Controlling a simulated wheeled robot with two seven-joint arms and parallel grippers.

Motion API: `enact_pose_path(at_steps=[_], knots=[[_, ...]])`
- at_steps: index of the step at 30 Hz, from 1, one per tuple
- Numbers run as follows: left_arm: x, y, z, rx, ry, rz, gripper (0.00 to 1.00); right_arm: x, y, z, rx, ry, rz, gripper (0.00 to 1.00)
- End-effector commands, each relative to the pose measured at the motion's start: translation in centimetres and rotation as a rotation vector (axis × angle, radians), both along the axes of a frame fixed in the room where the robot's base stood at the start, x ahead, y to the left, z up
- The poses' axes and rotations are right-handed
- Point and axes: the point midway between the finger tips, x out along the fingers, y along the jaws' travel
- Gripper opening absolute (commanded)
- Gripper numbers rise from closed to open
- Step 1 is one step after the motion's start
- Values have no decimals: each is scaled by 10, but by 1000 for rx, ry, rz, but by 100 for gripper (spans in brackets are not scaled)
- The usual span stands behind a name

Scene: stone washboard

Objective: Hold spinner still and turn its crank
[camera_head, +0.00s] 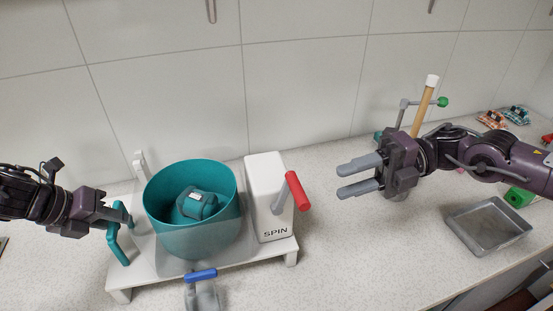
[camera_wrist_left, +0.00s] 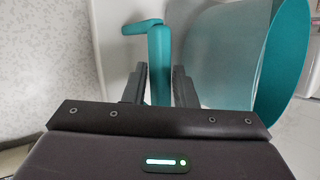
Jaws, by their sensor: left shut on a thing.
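The spinner stands on a white base (camera_head: 157,262) on the counter. Its teal bowl (camera_head: 217,225) is open at the top, with a teal piece (camera_head: 197,203) inside. A white box (camera_head: 266,170) marked SPIN stands right of the bowl and carries a grey crank with a red handle (camera_head: 297,191). My left gripper (camera_head: 124,219) is shut on the teal handle (camera_head: 118,246) at the base's left end; the handle also shows between the fingers in the left wrist view (camera_wrist_left: 159,63). My right gripper (camera_head: 358,178) is open and empty, right of the red handle and apart from it.
A blue-handled tap (camera_head: 201,276) stands in front of the base. A grey tray (camera_head: 489,227) lies at the right, near the counter's front edge. The tiled wall closes off the back.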

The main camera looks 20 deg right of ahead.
Motion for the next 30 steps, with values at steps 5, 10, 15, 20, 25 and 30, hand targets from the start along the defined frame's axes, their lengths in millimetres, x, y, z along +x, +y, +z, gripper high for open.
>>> enact_pose_path(at_steps=[5,10,15,20,25,30], knots=[[-1,-1,0,0,0,-4,0,-1,-32,4,-1,2,-2,40],[-1,-1,0,0,1,-4,0,-2,-47,6,-1,3,0,40],[-1,-1,-1,0,1,-4,0,-2,-50,6,0,3,1,40],[-1,-1,-1,-1,2,-5,0,-2,-49,6,0,3,1,40],[-1,-1,-1,0,3,-6,0,-2,-49,6,0,2,1,40],[-1,-1,-1,0,2,-5,43,-2,-49,6,0,2,1,40]])
